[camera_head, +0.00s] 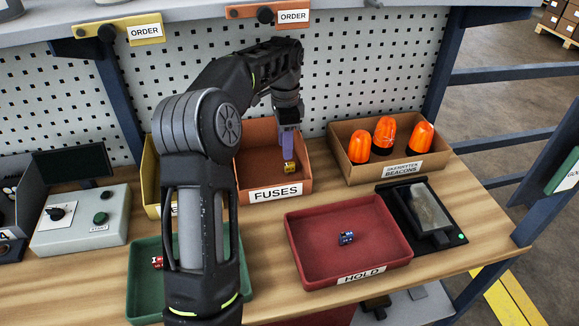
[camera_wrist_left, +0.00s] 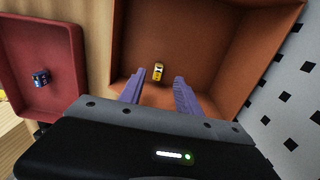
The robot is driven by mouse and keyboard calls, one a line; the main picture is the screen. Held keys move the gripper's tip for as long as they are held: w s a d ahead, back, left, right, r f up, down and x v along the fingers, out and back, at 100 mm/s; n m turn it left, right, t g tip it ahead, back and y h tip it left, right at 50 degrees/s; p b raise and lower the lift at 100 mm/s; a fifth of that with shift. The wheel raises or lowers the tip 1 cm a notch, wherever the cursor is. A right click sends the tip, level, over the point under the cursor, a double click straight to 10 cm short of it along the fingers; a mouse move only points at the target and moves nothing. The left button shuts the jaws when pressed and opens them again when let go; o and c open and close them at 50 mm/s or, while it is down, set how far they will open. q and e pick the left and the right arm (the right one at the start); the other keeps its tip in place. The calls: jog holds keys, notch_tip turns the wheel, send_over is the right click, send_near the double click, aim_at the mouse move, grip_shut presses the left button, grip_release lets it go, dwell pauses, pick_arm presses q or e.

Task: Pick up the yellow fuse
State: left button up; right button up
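The yellow fuse (camera_head: 289,168) is in the orange-brown FUSES bin (camera_head: 256,177). In the left wrist view the fuse (camera_wrist_left: 160,69) lies on the bin floor, just ahead of the gap between my fingertips. My left gripper (camera_head: 290,153) points down into the bin, its purple fingers close above the fuse. The wrist view shows these fingers (camera_wrist_left: 159,78) spread apart on either side of the fuse, with nothing held. My right gripper is not in view.
A red HOLD tray (camera_head: 302,262) with a blue fuse (camera_head: 346,238) stands in front. A green tray (camera_head: 143,292) with a red fuse (camera_head: 157,262) is partly behind my arm. A beacon box (camera_head: 344,158) stands right of the bin; a perforated panel (camera_head: 345,60) rises behind.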

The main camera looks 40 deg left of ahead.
aim_at(285, 164)
pick_arm(q)
jog(key=shift+f, duration=1.2)
jog(key=shift+f+p, duration=0.45)
notch_tip(285, 164, down, 4)
jog(key=shift+s+r+p, duration=0.1)
jog(key=shift+r+p, duration=0.15)
jog(key=shift+p, duration=0.3)
jog(key=shift+f, duration=0.4)
grip_shut()
